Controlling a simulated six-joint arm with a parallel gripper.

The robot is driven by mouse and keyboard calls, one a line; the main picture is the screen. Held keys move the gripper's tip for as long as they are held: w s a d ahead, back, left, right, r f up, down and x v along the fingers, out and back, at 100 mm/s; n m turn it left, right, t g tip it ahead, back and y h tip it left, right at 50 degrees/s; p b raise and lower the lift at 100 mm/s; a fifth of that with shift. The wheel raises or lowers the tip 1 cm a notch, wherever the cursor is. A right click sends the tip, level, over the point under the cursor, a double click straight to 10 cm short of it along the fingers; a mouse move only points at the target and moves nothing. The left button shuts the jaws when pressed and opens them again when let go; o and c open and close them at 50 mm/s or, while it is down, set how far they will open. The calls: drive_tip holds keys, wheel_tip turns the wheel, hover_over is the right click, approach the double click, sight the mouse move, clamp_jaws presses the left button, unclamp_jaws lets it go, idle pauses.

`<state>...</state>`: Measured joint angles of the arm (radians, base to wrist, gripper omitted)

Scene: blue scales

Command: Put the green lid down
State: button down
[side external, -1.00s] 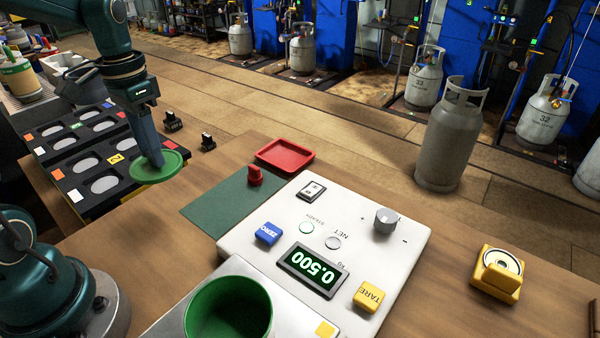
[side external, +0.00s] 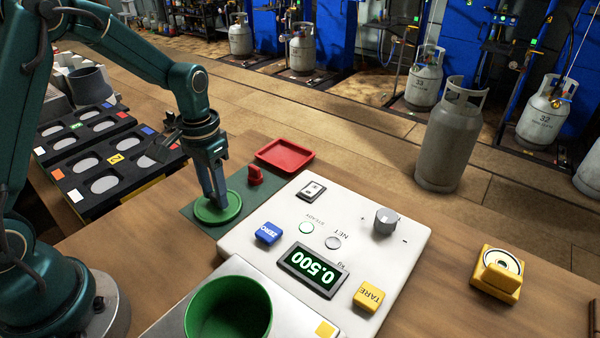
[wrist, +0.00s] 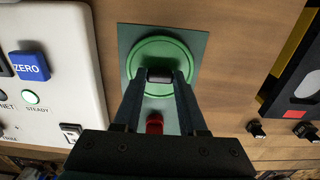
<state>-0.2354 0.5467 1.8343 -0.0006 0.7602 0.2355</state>
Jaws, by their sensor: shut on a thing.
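The round green lid (side external: 218,212) is over the dark green mat (side external: 190,209), beside the white scale panel; it also shows in the wrist view (wrist: 160,55). My gripper (side external: 217,204) points down and is shut on the lid's knob, which shows between the fingertips in the wrist view (wrist: 160,76). The lid looks level and at or very close to the mat; I cannot tell whether it touches. A red knobbed piece (side external: 255,175) stands on the mat beyond the lid.
The scale (side external: 325,222) with a 0.500 display (side external: 313,270) stands to the right. A green pot (side external: 228,310) sits on its metal plate. A red tray (side external: 285,155) lies behind the mat. A black rack (side external: 105,160) is at left, a yellow item (side external: 497,272) at far right.

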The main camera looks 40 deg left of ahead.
drive_tip(key=shift+f, duration=0.1)
drive_tip(key=shift+c, duration=2.3)
unclamp_jaws()
wheel_tip(320, 180, up, 11)
drive_tip(key=s+d+r+t, duration=0.1)
drive_tip(key=s+d+t, duration=0.1)
drive_tip(key=s, duration=0.4)
drive_tip(key=s+d+r+t, duration=0.2)
drive_tip(key=s+d+t, duration=0.1)
drive_tip(key=s+d, duration=0.2)
drive_tip(key=shift+s+t, duration=0.3)
drive_tip(key=shift+s, duration=0.8)
drive_tip(key=shift+a, duration=0.1)
